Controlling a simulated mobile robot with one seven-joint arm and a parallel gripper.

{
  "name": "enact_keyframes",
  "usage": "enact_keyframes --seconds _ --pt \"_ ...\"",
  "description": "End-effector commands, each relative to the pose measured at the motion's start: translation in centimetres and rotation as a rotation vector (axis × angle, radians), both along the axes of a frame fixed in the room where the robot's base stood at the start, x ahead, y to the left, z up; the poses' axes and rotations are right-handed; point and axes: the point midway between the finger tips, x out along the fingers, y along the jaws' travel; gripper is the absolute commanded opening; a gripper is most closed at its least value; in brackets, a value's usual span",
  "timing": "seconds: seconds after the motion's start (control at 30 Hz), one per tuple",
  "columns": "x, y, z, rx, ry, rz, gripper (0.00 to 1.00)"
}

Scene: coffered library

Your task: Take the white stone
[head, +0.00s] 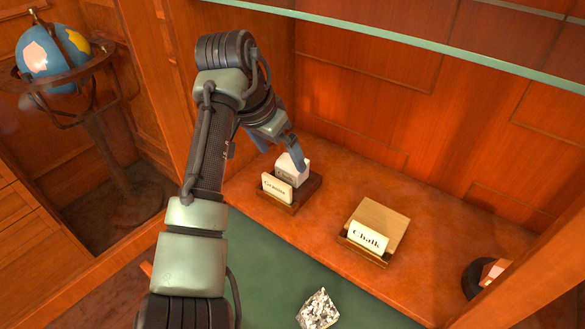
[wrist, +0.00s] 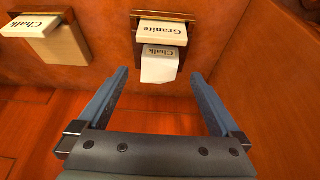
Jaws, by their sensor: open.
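The white stone (head: 291,170) is a pale block sitting on a small wooden stand (head: 313,186) behind a card reading "Granite" (head: 276,188). In the wrist view the white stone (wrist: 160,66) shows between and slightly beyond my fingertips, with "Chalk" written on its dark-lettered face. My gripper (head: 281,156) is open, with its blue fingers spread close to the stone; the wrist view also shows my gripper (wrist: 159,76) empty. I cannot tell from these views whether a finger touches the stone.
An empty wooden stand (head: 381,217) with a "Chalk" card (head: 368,238) is to the right. A black-and-white speckled stone (head: 318,310) lies on the green surface (head: 270,270) in front. A glass shelf (head: 400,38) runs above. A globe (head: 52,52) stands at left.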

Motion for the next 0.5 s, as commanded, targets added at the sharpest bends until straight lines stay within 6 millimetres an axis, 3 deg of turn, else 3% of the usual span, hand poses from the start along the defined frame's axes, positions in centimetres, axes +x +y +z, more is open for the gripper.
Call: enact_keyframes --seconds 0.5 --pt "2.3 -1.9 -5.2 0.002 0.0 0.001 1.0"
